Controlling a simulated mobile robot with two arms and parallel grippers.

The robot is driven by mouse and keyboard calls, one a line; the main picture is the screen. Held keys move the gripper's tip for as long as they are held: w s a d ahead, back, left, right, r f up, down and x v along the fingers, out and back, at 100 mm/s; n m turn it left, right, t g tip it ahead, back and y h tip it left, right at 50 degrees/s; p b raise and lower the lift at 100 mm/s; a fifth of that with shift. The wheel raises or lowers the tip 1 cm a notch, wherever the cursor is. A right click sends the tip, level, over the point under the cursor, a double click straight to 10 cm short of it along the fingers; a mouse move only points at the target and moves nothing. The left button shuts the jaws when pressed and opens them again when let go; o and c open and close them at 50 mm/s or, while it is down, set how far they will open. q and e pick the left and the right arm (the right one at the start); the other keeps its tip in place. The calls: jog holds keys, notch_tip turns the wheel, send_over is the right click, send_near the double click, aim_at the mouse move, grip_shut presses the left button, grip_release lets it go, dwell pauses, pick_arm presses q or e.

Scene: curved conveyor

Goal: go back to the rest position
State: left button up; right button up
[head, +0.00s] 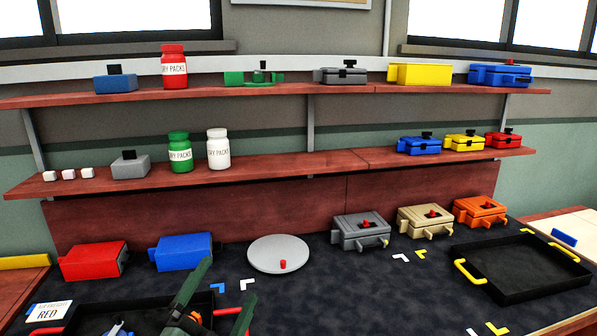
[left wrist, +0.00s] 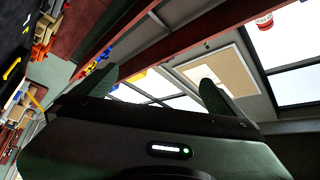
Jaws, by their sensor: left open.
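My left gripper (head: 229,280) is at the bottom of the head view, its two dark green fingers apart with nothing between them. It is in front of the right part of a black tray with red handles (head: 150,303) and hides part of it. In the left wrist view the open fingers (left wrist: 158,85) point toward the windows and a corkboard, with no object between them. My right gripper is not in view.
The dark worktop holds a red box (head: 93,261), a blue box (head: 183,252), a round grey plate (head: 279,255) and several lidded boxes. A black tray with yellow handles (head: 520,290) lies at right. Two loaded shelves (head: 270,163) run behind. Bare worktop shows at centre front.

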pick_arm(q)
jog(key=s+a+f+n+g+y, duration=0.3)
jog(key=a+f+n+y, duration=0.15)
jog(key=f, duration=0.35)
jog(key=s+a+f+n+g+y, duration=0.4)
jog(key=a+f+n, duration=0.15)
jog(key=f, duration=0.25)
jog(key=s+d+f+n+g+h, duration=0.1)
jog(key=s+f+g, duration=0.45)
jog(key=s, duration=0.45)
jog(key=s+d+f+n+g+h, duration=0.1)
jog(key=s+d+f+n+g, duration=0.1)
jog(key=s+f+g, duration=0.65)
jog(key=s+f+t, duration=0.1)
jog(key=s+f, duration=0.2)
jog(key=f, duration=1)
jog(key=s+f+t, duration=0.1)
jog(key=s+f, duration=0.1)
jog(key=f, duration=1.2)
jog(key=s+a+f, duration=0.3)
jog(key=s+f, duration=1.1)
jog(key=s, duration=0.1)
jog(key=shift+s+m+g, duration=0.2)
jog(key=shift+m+g, duration=0.1)
